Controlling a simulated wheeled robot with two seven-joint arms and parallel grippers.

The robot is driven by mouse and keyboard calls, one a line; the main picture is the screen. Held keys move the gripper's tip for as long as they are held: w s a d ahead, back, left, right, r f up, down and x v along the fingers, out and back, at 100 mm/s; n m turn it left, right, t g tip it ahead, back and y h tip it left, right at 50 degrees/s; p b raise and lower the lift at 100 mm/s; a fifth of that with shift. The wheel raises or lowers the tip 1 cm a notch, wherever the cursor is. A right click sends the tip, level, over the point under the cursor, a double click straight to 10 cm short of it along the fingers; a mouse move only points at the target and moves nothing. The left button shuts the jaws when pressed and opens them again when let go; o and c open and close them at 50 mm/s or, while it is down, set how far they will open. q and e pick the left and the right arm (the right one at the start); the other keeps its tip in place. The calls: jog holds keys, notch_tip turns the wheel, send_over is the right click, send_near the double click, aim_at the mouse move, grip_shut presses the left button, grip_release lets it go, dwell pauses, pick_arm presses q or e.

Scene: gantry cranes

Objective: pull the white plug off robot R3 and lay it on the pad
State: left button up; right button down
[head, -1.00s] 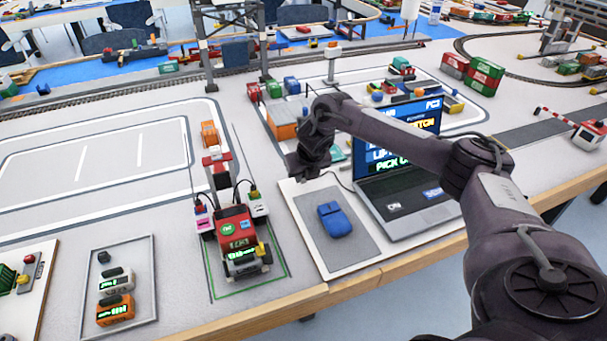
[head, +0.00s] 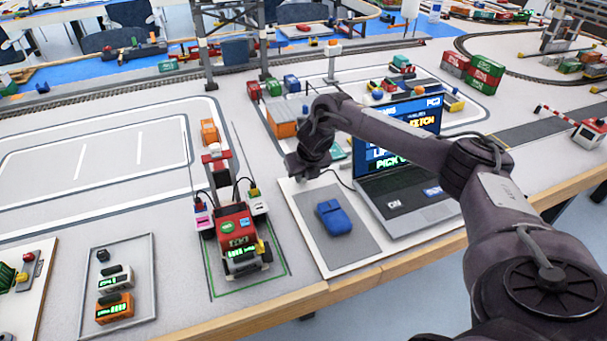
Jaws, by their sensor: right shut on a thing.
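My right gripper (head: 298,171) is to the right of R3, over the far left corner of a white board. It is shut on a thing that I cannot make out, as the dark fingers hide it. I cannot pick out the white plug for certain. A grey pad (head: 362,252) on the board carries a blue mouse-like object (head: 334,217), nearer the table edge than the gripper. My left gripper is not in view.
An open laptop (head: 400,195) stands right of the pad, close under my right arm. A shallow tray (head: 148,262) with white and orange blocks lies left of R3. An orange container (head: 284,122) stands behind the gripper. The marked floor at far left is clear.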

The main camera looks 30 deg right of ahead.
jog(key=shift+f, duration=0.35)
jog(key=c, duration=1.3)
grip_release()
